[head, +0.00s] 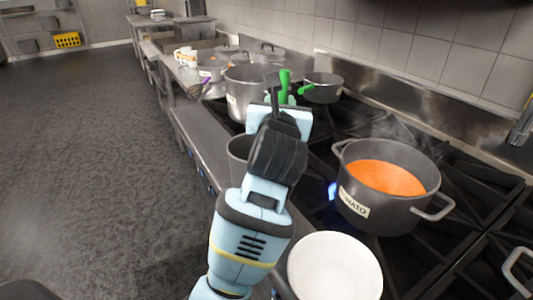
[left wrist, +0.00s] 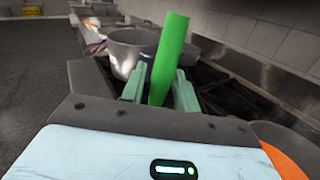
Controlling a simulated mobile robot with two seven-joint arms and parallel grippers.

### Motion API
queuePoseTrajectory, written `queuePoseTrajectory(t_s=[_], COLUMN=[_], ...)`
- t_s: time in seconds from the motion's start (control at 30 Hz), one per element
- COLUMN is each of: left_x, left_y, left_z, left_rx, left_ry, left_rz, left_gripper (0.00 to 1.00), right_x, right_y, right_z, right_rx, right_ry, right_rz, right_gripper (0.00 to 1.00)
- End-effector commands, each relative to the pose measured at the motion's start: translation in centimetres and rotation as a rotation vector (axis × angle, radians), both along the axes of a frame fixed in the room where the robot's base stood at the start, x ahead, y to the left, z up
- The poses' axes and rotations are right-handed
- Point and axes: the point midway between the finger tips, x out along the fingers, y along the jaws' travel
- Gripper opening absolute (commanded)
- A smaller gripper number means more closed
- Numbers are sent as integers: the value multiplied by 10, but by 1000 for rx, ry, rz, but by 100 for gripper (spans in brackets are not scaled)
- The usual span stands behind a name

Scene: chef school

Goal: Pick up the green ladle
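The green ladle's handle (head: 285,82) shows just past my left gripper (head: 277,108) in the head view, near the large steel pot. In the left wrist view the green handle (left wrist: 170,50) stands up, tilted slightly, between the two fingers of my left gripper (left wrist: 160,85). The ladle's lower end and bowl are hidden behind the gripper. My right gripper is not in view.
A pot of orange tomato soup (head: 352,200) is at the right, beside a blue flame. A white bowl (head: 335,270) is near. The floor at left is clear.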

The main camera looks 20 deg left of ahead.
Motion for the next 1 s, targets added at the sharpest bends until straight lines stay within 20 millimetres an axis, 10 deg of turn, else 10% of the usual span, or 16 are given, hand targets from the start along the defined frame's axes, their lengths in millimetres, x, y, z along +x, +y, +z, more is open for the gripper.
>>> queuePoseTrajectory(t_s=[0.23, 0.67, 1.0], left_x=[0, 0, -1], left_y=[0, 0, -1], left_z=[0, 11, 63], left_rx=[0, -1, -2], left_ry=[0, -3, -7], left_rz=[0, 0, -1], left_gripper=[0, 0, 0], right_x=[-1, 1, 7], right_y=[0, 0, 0], right_z=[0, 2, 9], right_rx=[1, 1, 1], right_ry=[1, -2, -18], right_rz=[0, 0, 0], right_gripper=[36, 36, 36])
